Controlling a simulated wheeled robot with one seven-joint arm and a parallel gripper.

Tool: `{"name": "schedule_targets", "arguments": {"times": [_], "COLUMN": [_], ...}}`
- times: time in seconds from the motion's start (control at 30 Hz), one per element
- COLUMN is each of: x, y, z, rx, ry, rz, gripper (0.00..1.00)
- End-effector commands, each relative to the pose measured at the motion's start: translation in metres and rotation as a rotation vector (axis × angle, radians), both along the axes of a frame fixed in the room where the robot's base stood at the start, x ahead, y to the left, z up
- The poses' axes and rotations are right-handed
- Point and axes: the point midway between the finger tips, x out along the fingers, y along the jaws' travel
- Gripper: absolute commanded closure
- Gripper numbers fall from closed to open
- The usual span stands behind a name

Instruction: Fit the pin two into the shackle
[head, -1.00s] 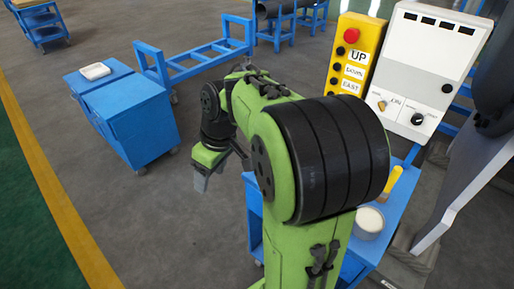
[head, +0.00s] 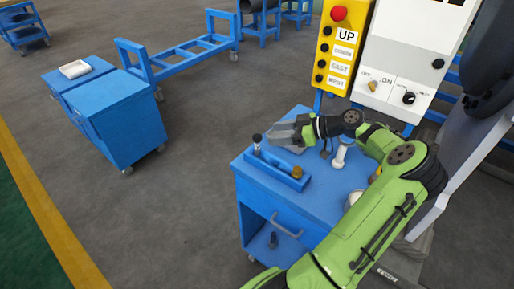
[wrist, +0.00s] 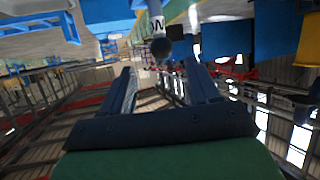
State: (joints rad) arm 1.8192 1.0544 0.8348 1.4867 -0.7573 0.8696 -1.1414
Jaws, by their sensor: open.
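In the head view my gripper (head: 272,136) reaches left over the blue cart (head: 262,205). Beside its tips stands an upright pin with a black top (head: 257,140), at the back end of a blue holder (head: 272,170). A second pin with a brass-coloured head (head: 297,172) sits at the holder's front end. I cannot tell which is pin two. In the wrist view my gripper (wrist: 160,72) is open, and a black knob on a white, lettered stem (wrist: 160,46) shows beyond and between the fingertips. I cannot make out the shackle.
A white bolt-like piece (head: 341,155) stands on the cart, right of the holder. A yellow control box (head: 338,50) and a white panel (head: 410,60) rise behind. A blue cabinet (head: 125,120) with a white tray (head: 75,69) stands left; the floor between is clear.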

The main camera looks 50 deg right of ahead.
Motion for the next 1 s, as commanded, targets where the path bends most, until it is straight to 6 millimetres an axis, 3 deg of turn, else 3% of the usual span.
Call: {"name": "schedule_targets", "arguments": {"times": [0.1,0.5,0.77,1.0], "x": [0.023,0.071,0.077,0.077], "y": [0.013,0.041,0.044,0.044], "z": [-0.013,-0.038,-0.039,-0.039], "rx": [0.001,0.002,0.001,0.001], "ry": [0.001,0.002,0.003,0.003], "rz": [0.004,0.003,-0.001,-0.001], "gripper": [0.39,0.39,0.39,0.73]}}
